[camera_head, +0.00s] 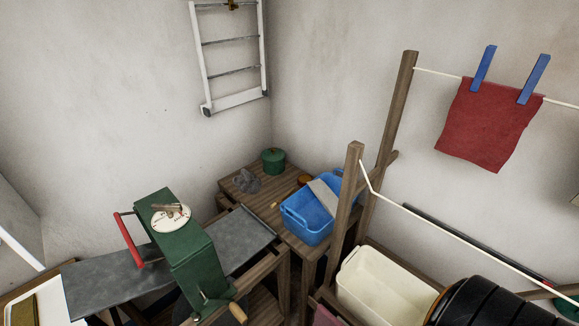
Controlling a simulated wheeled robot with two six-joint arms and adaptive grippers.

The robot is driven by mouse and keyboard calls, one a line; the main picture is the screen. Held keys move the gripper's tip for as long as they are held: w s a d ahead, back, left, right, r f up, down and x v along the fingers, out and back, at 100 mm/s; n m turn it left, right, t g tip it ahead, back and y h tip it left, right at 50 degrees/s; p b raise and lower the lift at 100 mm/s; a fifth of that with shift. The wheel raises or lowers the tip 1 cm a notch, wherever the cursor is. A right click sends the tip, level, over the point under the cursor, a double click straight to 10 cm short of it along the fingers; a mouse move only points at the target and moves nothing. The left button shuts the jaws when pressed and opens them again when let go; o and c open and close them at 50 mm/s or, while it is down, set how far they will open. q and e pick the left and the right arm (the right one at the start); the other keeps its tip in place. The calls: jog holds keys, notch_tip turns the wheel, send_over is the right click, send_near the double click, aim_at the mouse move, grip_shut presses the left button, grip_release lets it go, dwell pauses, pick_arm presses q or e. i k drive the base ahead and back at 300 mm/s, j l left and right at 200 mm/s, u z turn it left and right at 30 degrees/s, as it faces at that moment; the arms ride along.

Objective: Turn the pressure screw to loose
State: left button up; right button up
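A green wringer (188,248) stands at the lower left on a grey metal board. On its top is a round white dial (158,222) with dark lettering too small to read. The pressure screw's short bar handle (172,209) lies across the dial, pointing roughly left to right. A red lever (128,240) is on the wringer's left side. A crank with a wooden grip (238,313) is at its lower front. Neither of my grippers is in view, and nothing touches the screw handle.
The grey board (243,233) extends both sides of the wringer. Behind it, a wooden table (236,173) holds a green pot (273,161) and a blue basket (306,222). A wooden drying frame (347,200) and cream tub (385,283) are at right. Space above the dial is clear.

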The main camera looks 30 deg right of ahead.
aim_at(169, 209)
jog(key=k+j+u, duration=0.15)
jog(key=j+u, duration=0.15)
jog(key=j, duration=0.35)
jog(key=j+u, duration=0.3)
jog(key=j, duration=0.4)
